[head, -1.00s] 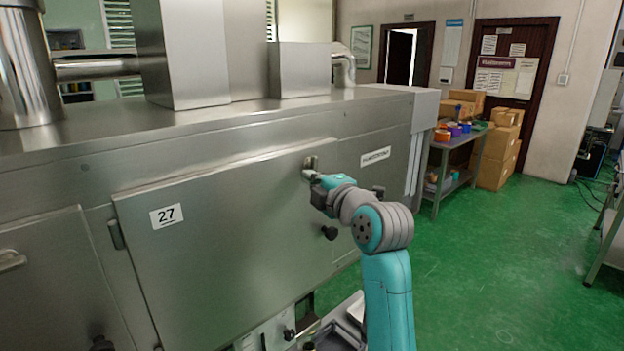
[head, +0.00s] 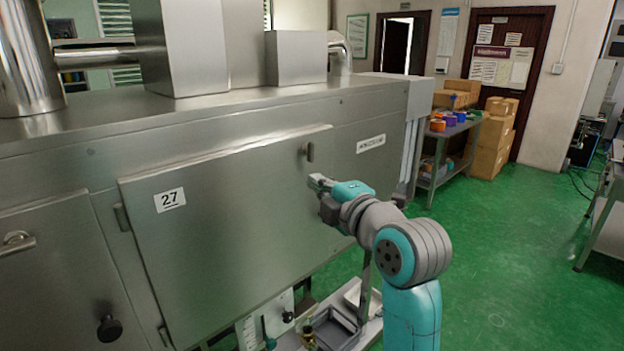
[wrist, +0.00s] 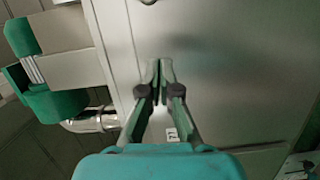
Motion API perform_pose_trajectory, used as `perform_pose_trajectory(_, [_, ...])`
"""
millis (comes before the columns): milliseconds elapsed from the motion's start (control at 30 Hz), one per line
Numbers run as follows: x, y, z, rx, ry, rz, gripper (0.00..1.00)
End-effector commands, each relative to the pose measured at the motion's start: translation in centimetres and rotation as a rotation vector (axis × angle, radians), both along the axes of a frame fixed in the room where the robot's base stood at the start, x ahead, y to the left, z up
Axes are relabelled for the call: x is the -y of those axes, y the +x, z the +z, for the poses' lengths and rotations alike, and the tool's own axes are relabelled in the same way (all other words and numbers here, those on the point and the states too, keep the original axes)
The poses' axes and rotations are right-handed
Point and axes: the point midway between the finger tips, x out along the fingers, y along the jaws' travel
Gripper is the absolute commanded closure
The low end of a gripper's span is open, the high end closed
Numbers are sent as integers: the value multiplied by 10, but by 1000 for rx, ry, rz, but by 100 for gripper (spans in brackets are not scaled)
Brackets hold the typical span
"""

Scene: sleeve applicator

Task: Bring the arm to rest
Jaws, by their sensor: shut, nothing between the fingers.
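My gripper (head: 318,182) is in front of the steel door (head: 235,215) marked 27, a little below and right of the door's small upright handle (head: 310,152). It is apart from the handle. In the wrist view my gripper (wrist: 160,65) has its two fingers together, with nothing between them. My teal and grey arm is bent and reaches in from the lower right. The door lies about flush with the machine front; I cannot tell whether it is latched.
A black knob (head: 109,328) sticks out at the lower left. A tray (head: 338,330) and small fittings are low beneath the door. A shelf table (head: 445,150) and cardboard boxes (head: 492,140) stand at the back right. The green floor (head: 505,245) is open on the right.

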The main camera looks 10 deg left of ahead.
Motion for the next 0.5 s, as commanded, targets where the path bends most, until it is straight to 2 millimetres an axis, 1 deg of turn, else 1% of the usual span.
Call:
perform_pose_trajectory(367, [1,-1,-3,-3,2,-2,100])
perform_pose_trajectory(467, [5,-1,-17,-24,23,-14,100])
perform_pose_trajectory(500, [9,-1,-27,-40,36,-22,100])
